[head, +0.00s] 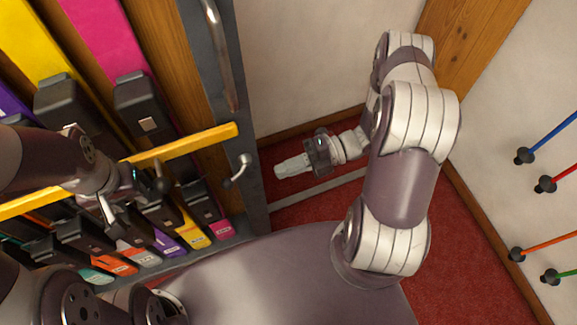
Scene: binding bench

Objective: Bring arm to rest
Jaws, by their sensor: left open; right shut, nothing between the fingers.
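My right arm (405,185) stands bent in the right half of the head view. Its gripper (281,170) points left, shut and empty, in front of the pale wall and just above the red floor. My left arm (38,160) comes in from the left. Its gripper (132,203) is open, in front of the rack of coloured items. It is close to the yellow bar (190,145); I cannot tell whether they touch.
The rack's grey side frame (225,100) carries a metal handle (222,50) and a small lever (238,172). Several coloured rods (556,133) stick out from the right wall. Red carpet (465,240) is open at right. A wooden post (480,45) stands behind my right arm.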

